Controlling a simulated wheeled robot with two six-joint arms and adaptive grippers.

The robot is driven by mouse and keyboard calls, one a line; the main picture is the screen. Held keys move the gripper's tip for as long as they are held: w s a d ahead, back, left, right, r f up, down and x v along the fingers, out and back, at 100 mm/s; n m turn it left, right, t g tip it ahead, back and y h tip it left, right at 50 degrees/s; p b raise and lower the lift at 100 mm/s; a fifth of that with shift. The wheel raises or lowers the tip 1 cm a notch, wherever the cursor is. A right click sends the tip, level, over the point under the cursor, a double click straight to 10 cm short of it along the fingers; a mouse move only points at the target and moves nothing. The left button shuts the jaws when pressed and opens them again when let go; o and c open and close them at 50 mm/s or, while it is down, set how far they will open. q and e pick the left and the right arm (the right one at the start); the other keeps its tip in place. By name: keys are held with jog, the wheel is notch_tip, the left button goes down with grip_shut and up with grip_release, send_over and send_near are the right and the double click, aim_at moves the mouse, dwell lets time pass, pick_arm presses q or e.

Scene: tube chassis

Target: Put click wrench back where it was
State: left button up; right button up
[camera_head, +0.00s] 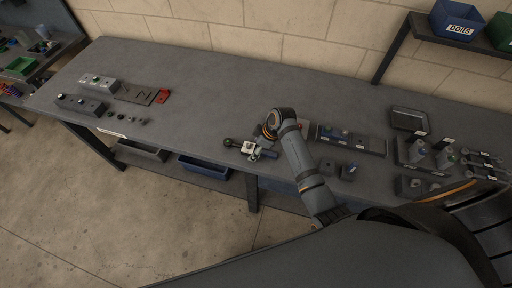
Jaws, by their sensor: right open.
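My right arm reaches in from the lower right, and my right gripper (257,149) is over the front edge area of the workbench, near the middle. It is open. A dark tool with a round head (230,142) and a blue handle end (270,154), which looks like the click wrench, lies across the bench at the gripper. A small pale block (248,147) sits at its middle. The gripper and wrist partly hide the tool, and I cannot tell whether the fingers touch it. My left gripper is not in view.
The grey workbench (210,90) is clear at the back. A dark tray with compartments (350,139) and small blocks (348,171) are right of my wrist. Bottles (417,149) and wrenches (484,160) are farther right. Switch boxes (98,83) and a red part (162,96) are left.

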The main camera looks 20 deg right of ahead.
jog(key=shift+r, duration=0.1)
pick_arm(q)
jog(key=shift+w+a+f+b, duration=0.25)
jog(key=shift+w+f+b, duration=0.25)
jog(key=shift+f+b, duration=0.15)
pick_arm(e)
jog(key=v, duration=1.1)
jog(key=shift+r, duration=0.4)
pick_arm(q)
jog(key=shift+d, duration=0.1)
pick_arm(e)
jog(key=shift+s+d, duration=0.1)
jog(key=shift+s, duration=0.05)
